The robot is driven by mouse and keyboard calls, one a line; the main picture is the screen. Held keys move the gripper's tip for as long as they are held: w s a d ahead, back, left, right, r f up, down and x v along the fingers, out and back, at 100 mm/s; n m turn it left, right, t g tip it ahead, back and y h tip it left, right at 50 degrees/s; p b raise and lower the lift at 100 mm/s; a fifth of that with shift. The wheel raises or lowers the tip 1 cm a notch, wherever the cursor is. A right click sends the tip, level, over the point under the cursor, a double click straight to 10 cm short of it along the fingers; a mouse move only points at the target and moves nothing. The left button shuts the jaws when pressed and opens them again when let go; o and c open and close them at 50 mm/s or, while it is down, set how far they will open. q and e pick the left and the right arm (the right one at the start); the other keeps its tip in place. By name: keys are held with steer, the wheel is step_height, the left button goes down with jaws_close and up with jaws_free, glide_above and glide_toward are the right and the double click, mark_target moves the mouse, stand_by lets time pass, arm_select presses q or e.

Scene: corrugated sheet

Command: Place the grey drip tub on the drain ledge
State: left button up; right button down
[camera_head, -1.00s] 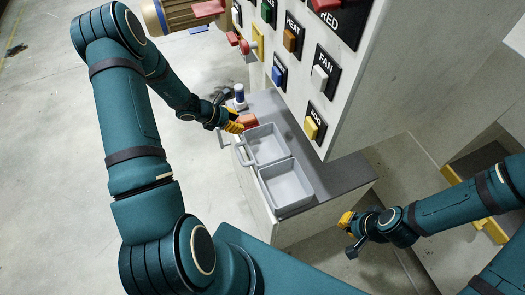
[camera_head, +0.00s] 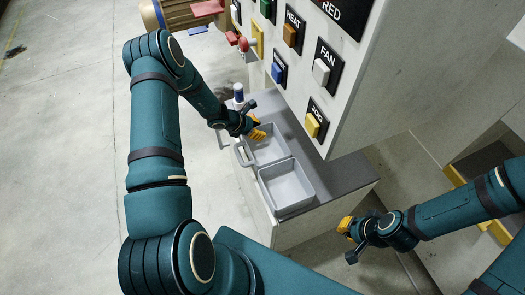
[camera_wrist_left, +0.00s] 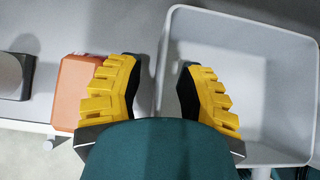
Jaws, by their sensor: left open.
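Two grey open tubs sit side by side on the dark grey ledge (camera_head: 343,172) under the panel: a far tub (camera_head: 270,151) and a near tub (camera_head: 286,188). Both look empty; I cannot tell which is the drip tub.
An orange-red block (camera_wrist_left: 75,92) lies close left of the left gripper. The button panel (camera_head: 322,70) overhangs the ledge. A grey handle (camera_head: 243,154) juts from its left side.

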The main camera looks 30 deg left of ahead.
arm_select(q)
jaws_close()
steer(key=shift+r, duration=0.2)
stand_by(0.3)
